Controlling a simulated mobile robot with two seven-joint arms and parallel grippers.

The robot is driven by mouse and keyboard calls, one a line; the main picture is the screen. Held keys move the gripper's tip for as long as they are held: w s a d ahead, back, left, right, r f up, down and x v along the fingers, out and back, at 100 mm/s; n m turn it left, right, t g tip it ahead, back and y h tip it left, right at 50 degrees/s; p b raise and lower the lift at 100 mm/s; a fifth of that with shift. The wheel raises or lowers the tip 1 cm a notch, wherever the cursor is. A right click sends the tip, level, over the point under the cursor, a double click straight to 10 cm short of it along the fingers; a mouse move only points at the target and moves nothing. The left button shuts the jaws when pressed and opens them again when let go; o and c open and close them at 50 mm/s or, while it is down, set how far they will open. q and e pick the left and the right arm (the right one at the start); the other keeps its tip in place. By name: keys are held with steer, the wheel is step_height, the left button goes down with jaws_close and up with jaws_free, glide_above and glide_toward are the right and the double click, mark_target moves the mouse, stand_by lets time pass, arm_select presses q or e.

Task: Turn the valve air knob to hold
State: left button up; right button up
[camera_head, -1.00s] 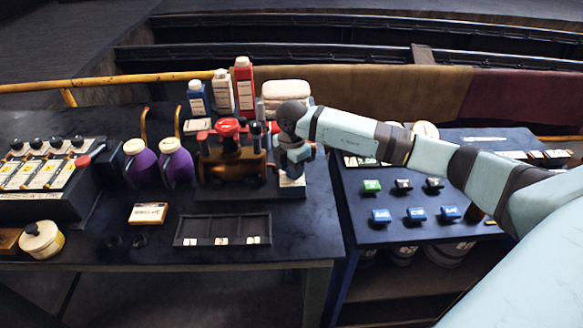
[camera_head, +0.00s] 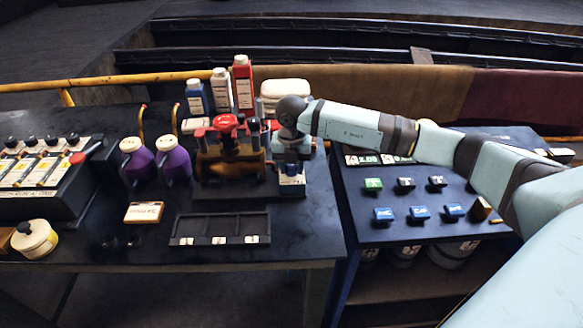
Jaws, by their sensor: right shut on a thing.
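My right gripper (camera_head: 291,168) points down at the right end of the dark bench, just right of the brown valve body with red handwheels (camera_head: 228,155). It is shut on the top of a small dark-blue box (camera_head: 292,190), which has a pale label. I take the gripped part to be the valve air knob, but the fingers hide it and its pointer. The label is too small to read. My left gripper is not in view.
Two purple jugs (camera_head: 174,163) stand left of the valve. A shallow black tray (camera_head: 221,239) lies in front. Bottles (camera_head: 243,84) and folded white cloth (camera_head: 286,91) stand behind. A blue side table (camera_head: 400,232) with small labelled blocks is at the right.

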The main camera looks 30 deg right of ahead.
mark_target(292, 167)
steer(key=shift+n, duration=0.7)
steer(key=o, duration=0.9)
steer(key=shift+r, duration=0.1)
step_height(292, 167, up, 14)
steer(key=shift+f+b, duration=0.15)
steer(key=shift+b, duration=0.2)
steer(key=shift+f+n, duration=0.1)
steer(key=shift+n, duration=0.2)
